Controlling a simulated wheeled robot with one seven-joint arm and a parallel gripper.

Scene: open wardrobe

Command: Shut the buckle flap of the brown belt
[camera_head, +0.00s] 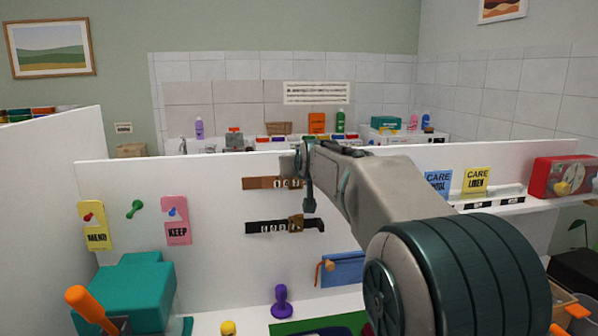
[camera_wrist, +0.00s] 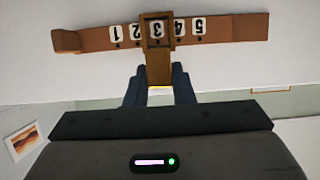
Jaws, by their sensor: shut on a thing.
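The brown belt (camera_head: 260,183) is fixed flat on the white panel, left of my gripper (camera_head: 300,170) in the head view. In the wrist view the brown belt (camera_wrist: 235,29) runs across the top, with a row of numbered holes. Its buckle frame (camera_wrist: 157,16) surrounds the number 3. The buckle flap (camera_wrist: 158,68) sticks out from the frame toward my gripper (camera_wrist: 158,86), whose two dark fingers are shut on it. The flap stands away from the strap. In the head view my gripper hides the buckle.
A black belt (camera_head: 262,227) with a buckle hangs just below. Pink (camera_head: 177,230) and yellow (camera_head: 95,236) tags hang to the left. A teal box (camera_head: 130,290), a purple knob (camera_head: 281,302) and a blue pouch (camera_head: 345,268) are lower down. The panel around the brown belt is mostly bare.

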